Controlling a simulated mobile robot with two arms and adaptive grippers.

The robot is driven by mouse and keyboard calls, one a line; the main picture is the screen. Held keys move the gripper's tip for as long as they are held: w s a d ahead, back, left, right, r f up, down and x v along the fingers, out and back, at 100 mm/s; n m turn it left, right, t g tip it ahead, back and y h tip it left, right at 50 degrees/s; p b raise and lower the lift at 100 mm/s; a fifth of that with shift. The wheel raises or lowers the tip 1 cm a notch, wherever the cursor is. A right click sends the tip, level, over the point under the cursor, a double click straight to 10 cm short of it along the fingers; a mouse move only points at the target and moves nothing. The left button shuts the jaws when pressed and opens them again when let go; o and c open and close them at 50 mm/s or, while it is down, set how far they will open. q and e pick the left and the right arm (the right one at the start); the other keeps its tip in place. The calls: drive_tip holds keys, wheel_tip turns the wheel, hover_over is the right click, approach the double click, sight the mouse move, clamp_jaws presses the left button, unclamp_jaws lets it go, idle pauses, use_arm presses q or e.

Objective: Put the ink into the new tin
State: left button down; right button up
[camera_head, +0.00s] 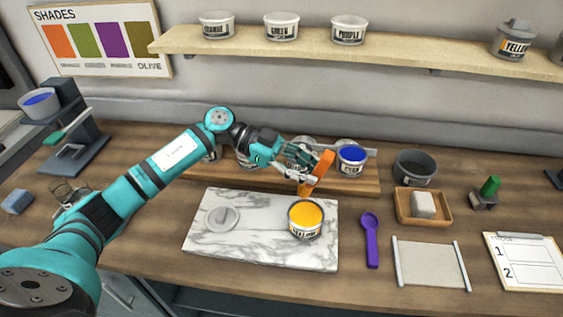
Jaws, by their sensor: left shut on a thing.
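My left gripper (301,157) is shut on an orange tool (319,172), which looks like a spatula or scoop. It holds the tool tilted, just above and behind an open tin of yellow ink (306,220). That tin stands upright on a white marble slab (262,256), with a round grey lid (222,217) lying to its left. An open dark grey tin (414,167) stands on the table to the right and looks empty. I cannot tell whether ink is on the tool's end. My right gripper is not in view.
An open blue tin (351,160) stands on a wooden rack behind the slab, beside other tins partly hidden by my arm. A purple spoon (371,238), a wooden tray (424,208) with a pale block, and a light mat (430,264) lie right. A shelf (385,41) holds several tins.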

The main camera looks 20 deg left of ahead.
sight(306, 191)
use_arm(q)
drive_tip(key=shift+s+d+r, duration=0.1)
drive_tip(key=shift+d+r, duration=0.1)
drive_tip(key=shift+d, duration=0.35)
drive_tip(key=shift+f, duration=0.1)
drive_tip(key=shift+a+f+b, duration=0.2)
drive_tip(key=shift+f+b, duration=0.35)
drive_tip(key=shift+b, duration=0.1)
wheel_tip(306, 191, down, 4)
drive_tip(key=b, duration=0.4)
drive_tip(key=shift+r, duration=0.1)
drive_tip(key=shift+a+f+b, duration=0.2)
drive_tip(key=shift+f+b, duration=0.05)
drive_tip(key=shift+f, duration=0.6)
drive_tip(key=shift+a+f+b, duration=0.2)
drive_tip(key=shift+f, duration=0.6)
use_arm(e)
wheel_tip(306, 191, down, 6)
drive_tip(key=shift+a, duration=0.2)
use_arm(q)
drive_tip(key=shift+w+r+p, duration=0.2)
drive_tip(key=shift+r+p, duration=0.3)
wheel_tip(306, 191, up, 7)
drive_tip(key=p, duration=0.7)
drive_tip(key=shift+r+p, duration=0.2)
drive_tip(key=shift+p, duration=0.1)
drive_tip(key=shift+s+f, duration=0.1)
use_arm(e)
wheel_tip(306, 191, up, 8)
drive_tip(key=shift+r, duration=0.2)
